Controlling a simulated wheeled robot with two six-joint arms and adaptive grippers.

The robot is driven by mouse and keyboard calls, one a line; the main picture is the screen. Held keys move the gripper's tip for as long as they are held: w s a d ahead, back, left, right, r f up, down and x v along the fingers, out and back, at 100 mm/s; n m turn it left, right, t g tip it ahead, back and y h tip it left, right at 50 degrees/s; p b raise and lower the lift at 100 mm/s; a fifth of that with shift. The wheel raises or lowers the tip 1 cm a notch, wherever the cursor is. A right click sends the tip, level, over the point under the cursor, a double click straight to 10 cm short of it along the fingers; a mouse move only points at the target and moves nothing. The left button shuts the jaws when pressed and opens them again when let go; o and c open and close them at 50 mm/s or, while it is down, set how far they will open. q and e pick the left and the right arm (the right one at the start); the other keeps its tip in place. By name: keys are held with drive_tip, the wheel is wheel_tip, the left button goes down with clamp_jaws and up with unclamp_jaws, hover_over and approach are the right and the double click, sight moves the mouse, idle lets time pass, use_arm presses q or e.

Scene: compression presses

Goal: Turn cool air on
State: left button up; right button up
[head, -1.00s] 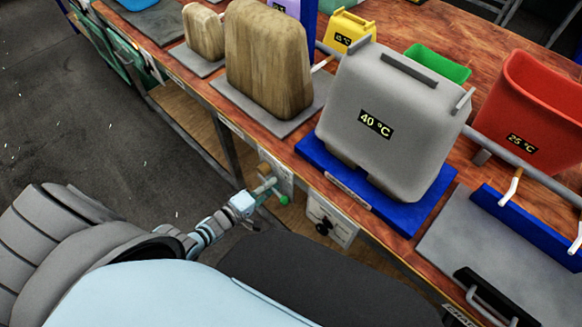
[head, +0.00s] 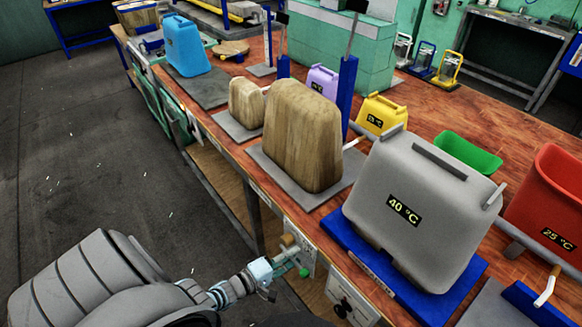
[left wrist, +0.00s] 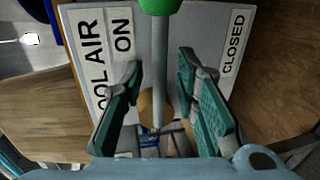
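The cool air valve has a grey lever (left wrist: 160,70) with a green knob (left wrist: 160,5), which also shows in the head view (head: 304,272). Its plate (left wrist: 95,60) reads "COOL AIR ON" on the left and "CLOSED" on the right. The lever lies between these labels in the left wrist view. My left gripper (left wrist: 160,88) is open, with one finger on each side of the lever and visible gaps to both. In the head view my left gripper (head: 284,270) is at the valve below the table edge. My right gripper is not in view.
A second plate with a black knob (head: 342,308) is right of the valve. Above, the wooden table (head: 225,140) carries a grey 40 °C container (head: 425,215) on a blue base and wood-textured blocks (head: 300,135). Open floor (head: 90,150) lies left.

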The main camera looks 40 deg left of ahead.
use_arm(q)
drive_tip(key=v, duration=1.2)
idle(0.3)
